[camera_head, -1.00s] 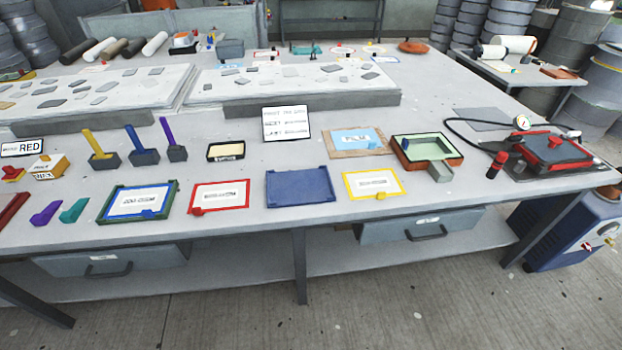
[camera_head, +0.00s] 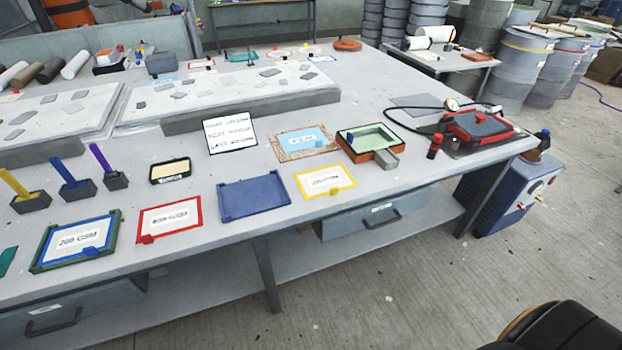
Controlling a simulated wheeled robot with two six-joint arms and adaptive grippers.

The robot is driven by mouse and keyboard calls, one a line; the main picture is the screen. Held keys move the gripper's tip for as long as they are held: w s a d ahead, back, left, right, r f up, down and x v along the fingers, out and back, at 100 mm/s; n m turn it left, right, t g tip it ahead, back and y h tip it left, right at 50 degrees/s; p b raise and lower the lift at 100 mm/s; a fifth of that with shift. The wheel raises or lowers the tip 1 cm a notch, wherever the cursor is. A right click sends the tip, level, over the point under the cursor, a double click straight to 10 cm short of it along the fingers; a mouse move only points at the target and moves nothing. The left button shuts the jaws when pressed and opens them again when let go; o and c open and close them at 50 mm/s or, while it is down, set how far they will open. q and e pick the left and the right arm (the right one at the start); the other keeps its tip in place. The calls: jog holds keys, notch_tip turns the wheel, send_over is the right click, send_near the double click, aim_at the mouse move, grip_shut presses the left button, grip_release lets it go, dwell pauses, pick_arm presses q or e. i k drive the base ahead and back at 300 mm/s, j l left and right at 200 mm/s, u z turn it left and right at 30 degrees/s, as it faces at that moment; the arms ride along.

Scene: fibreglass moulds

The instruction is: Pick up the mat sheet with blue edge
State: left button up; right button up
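A white mat sheet with a blue edge (camera_head: 62,243) lies flat in a green-framed tray (camera_head: 36,268) on the near left of the workbench. It carries a printed label and a small blue block at its front edge. A red-edged sheet (camera_head: 185,214) lies to its right, and a yellow-edged sheet (camera_head: 340,181) lies further right. An empty-looking blue tray (camera_head: 253,196) sits between those two. Neither of my grippers is in view.
Rollers with yellow, blue and purple handles stand behind the sheets. A printed card (camera_head: 231,132), an orange-and-green tray (camera_head: 347,152) and a red clamp-like device (camera_head: 478,125) with hose and gauge stand along the workbench (camera_head: 300,213).

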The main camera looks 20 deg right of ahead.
aim_at(87, 238)
jog(key=i+j, duration=0.1)
jog(key=j, duration=0.5)
jog(key=i+j, duration=0.15)
jog(key=j, duration=0.4)
jog(key=i+j, duration=0.1)
jog(key=j, duration=0.5)
jog(key=i+j, duration=0.1)
jog(key=j, duration=0.5)
jog(key=i+j, duration=0.1)
jog(key=j, duration=0.5)
jog(key=i+l+z, duration=0.05)
